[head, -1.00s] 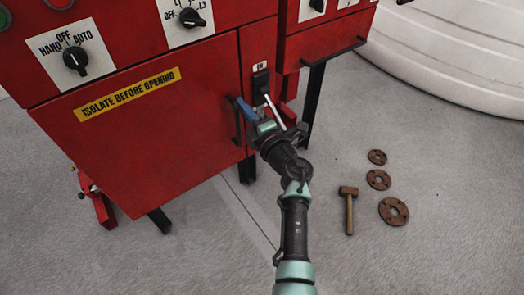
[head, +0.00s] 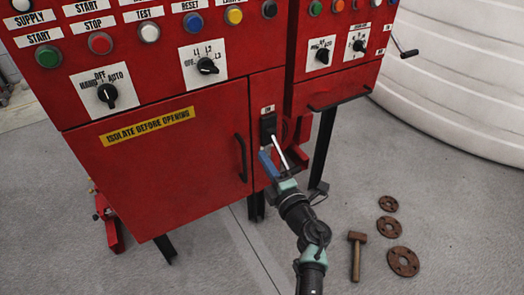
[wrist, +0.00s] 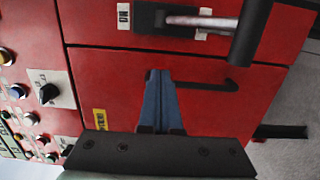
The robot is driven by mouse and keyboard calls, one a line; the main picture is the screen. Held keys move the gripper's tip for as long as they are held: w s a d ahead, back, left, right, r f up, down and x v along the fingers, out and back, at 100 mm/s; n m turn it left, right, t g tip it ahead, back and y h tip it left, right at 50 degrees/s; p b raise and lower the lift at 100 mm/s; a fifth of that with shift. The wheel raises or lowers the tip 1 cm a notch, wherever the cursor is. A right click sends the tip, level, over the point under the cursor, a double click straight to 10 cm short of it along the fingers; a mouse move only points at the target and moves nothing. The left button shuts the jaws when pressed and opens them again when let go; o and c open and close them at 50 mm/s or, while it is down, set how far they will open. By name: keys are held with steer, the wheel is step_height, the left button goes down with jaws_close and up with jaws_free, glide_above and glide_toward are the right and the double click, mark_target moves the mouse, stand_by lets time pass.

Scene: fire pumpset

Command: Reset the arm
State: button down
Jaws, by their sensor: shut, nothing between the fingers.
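My gripper (head: 265,156) is at the lower right of the red cabinet, in front of the narrow panel with the black ON switch (head: 268,124). Its blue fingers are together, with nothing between them; they also show in the wrist view (wrist: 157,76). The switch's pale lever (head: 279,152) points down and passes just right of the fingers. In the wrist view the lever (wrist: 200,21) and its dark grip (wrist: 249,32) are apart from the fingertips. My arm reaches up from the bottom of the head view.
The red cabinet (head: 180,170) has a black door handle (head: 241,158) left of my gripper and knobs and buttons above. A second red cabinet stands at right. A hammer (head: 356,258) and rusty flanges (head: 403,261) lie on the floor. A white tank (head: 455,80) is behind.

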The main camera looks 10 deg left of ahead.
steer(key=p+v, duration=0.2)
steer(key=v, duration=0.5)
steer(key=d+r+m+t+h, duration=0.3)
steer(key=r+m+t+h, duration=0.15)
steer(key=r, duration=1.25)
steer(key=d+r+m+t+h, duration=0.3)
steer(key=r+m+t, duration=0.3)
steer(key=r, duration=1.1)
steer(key=s+r+m+h, duration=0.75)
steer(key=r+m, duration=0.35)
steer(key=r, duration=0.4)
steer(key=s+a+r+m+t+y, duration=0.1)
steer(key=s+a+r+y, duration=0.2)
steer(key=s+r, duration=0.15)
steer(key=s+a+r+m+y, duration=0.2)
steer(key=s+a+r+y, duration=0.1)
steer(key=s, duration=0.3)
step_height(320, 180, up, 13)
steer(key=p, duration=1.3)
steer(key=shift+d+f+p, duration=0.2)
steer(key=shift+d+p, duration=0.2)
steer(key=shift+w+a+n, duration=0.1)
steer(key=shift+n, duration=0.15)
